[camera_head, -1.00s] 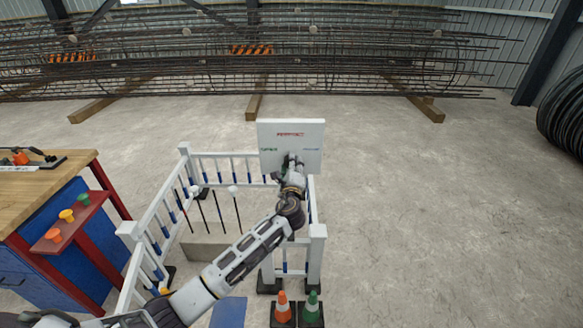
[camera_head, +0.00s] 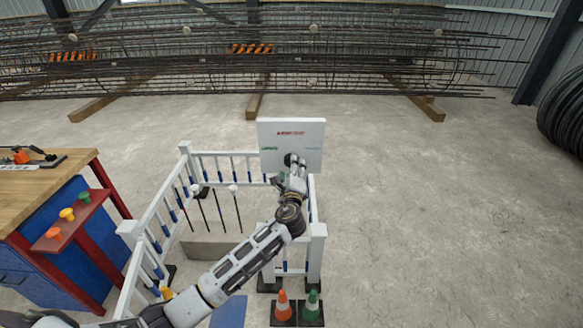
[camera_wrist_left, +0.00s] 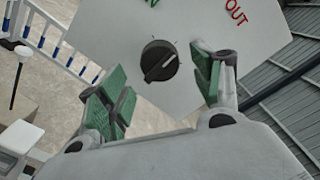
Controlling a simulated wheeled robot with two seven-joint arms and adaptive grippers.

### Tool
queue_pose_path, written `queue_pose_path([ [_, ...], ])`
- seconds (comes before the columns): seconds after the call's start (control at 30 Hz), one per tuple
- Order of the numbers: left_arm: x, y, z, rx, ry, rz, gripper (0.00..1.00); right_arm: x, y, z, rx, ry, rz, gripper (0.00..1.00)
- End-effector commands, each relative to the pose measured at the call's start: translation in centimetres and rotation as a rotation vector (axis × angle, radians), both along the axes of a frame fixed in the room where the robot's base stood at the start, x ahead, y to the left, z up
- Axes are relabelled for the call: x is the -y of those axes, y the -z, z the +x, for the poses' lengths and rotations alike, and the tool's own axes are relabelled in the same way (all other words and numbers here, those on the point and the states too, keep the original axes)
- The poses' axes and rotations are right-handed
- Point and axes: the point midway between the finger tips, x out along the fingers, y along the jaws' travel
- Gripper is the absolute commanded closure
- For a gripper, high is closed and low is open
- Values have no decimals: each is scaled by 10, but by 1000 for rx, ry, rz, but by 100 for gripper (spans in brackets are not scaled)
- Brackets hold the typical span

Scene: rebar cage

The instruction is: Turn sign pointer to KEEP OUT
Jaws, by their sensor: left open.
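The white sign board (camera_head: 303,136) stands upright at the back right corner of the railing in the head view, with a red label at its top and a green one at left. A black round knob (camera_head: 289,159) is on its face. The left wrist view shows the knob (camera_wrist_left: 159,61) close up, with a pale line slanting towards upper right and red "OUT" lettering (camera_wrist_left: 236,12) at upper right. My left gripper (camera_head: 298,168) is open. Its green-padded fingers (camera_wrist_left: 163,82) are either side of and short of the knob, not visibly touching it. My right gripper is not in view.
White railings (camera_head: 153,215) enclose the area below my left arm. Several thin rods with white tops stand inside. An orange cone (camera_head: 283,304) and a green cone (camera_head: 312,304) stand in front. A workbench (camera_head: 50,185) is at left. Open floor lies to the right.

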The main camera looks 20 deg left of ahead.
Motion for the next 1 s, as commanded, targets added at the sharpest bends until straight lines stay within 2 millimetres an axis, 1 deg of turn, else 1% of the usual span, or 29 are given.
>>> queue_pose_path([
  [0.1,4,0,-14,0,1,0,34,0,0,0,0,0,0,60],
  [0.6,20,1,-69,-1,0,0,34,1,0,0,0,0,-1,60],
  [0.8,24,0,-84,0,-1,1,34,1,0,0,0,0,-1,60],
  [1.0,25,0,-89,0,-1,0,34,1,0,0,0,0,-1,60],
])
